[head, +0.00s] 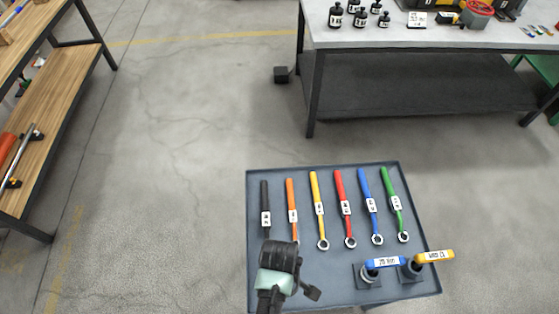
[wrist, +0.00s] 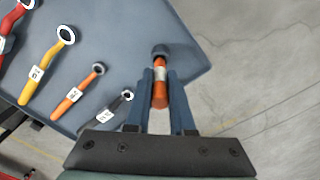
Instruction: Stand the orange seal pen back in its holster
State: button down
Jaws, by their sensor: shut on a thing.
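My gripper (head: 278,262) is over the front left part of the dark tray (head: 330,285). In the wrist view the gripper (wrist: 160,76) is shut on the orange seal pen (wrist: 161,96), which has a pale band. A dark round piece (wrist: 159,50) shows at the pen's far end; I cannot tell whether it is the pen's own tip or a holster. The head view hides the pen behind my gripper. Two dark square holders stand at the tray's front right, one with a blue labelled piece (head: 385,262), one with a yellow labelled piece (head: 434,256).
Several ring-ended wrenches lie in a row on the tray, from a black one (head: 265,205) to a green one (head: 392,200). The orange wrench (wrist: 74,95) lies near my gripper. A grey workbench (head: 420,38) stands behind, a wooden shelf (head: 55,110) at left.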

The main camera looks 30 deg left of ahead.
jog(key=shift+f+b, duration=1.05)
jog(key=shift+f, duration=0.6)
jog(key=c, duration=0.7)
grip_release()
jog(key=shift+r, duration=0.1)
notch_tip(320, 180, up, 13)
jog(key=shift+f, duration=0.1)
